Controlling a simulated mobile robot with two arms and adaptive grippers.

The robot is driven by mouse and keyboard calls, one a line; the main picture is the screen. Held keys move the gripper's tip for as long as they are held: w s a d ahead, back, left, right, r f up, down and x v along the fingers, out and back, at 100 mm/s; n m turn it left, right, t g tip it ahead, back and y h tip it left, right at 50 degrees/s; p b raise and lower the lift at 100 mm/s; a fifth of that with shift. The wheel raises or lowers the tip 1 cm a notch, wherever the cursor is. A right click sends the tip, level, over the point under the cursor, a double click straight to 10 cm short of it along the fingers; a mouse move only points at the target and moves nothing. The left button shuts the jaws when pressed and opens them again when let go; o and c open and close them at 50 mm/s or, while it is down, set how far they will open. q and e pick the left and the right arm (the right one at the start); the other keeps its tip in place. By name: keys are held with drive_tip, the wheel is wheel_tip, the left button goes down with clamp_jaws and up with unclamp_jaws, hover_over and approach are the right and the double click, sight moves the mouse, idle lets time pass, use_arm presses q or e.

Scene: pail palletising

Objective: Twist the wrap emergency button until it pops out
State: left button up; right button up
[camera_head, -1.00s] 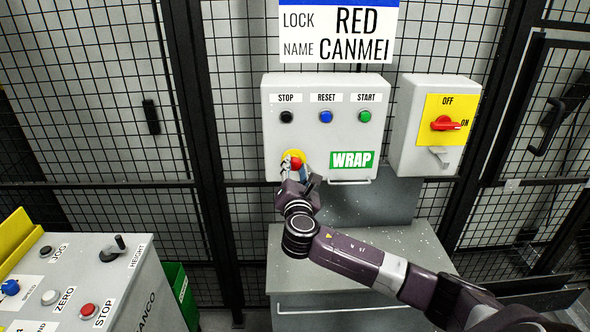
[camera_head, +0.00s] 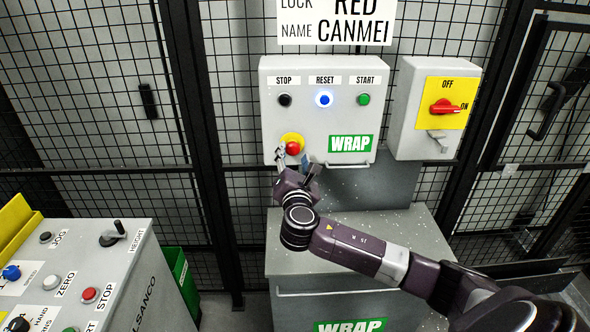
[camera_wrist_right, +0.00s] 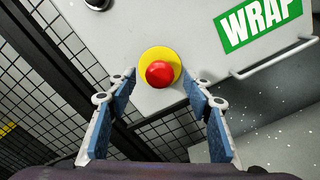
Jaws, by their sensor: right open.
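The wrap emergency button (camera_head: 292,147) is a red knob on a yellow round base at the lower left of the grey wrap control box (camera_head: 316,118). In the right wrist view the red knob (camera_wrist_right: 159,74) shows whole, with its yellow base (camera_wrist_right: 160,55) around it. My right gripper (camera_head: 294,160) is open just below and in front of the button. In the wrist view its two blue-padded fingers (camera_wrist_right: 158,88) stand on either side of the knob, apart from it. My left gripper is not in view.
The box has a black stop button (camera_head: 285,100), a lit blue reset button (camera_head: 324,99) and a green start button (camera_head: 363,99). A yellow-plated red switch (camera_head: 445,107) is at the right. A grey console (camera_head: 125,275) stands at the lower left. Black mesh fencing lies behind.

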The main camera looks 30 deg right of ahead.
drive_tip(key=v, duration=0.9)
drive_tip(key=shift+s, duration=0.3)
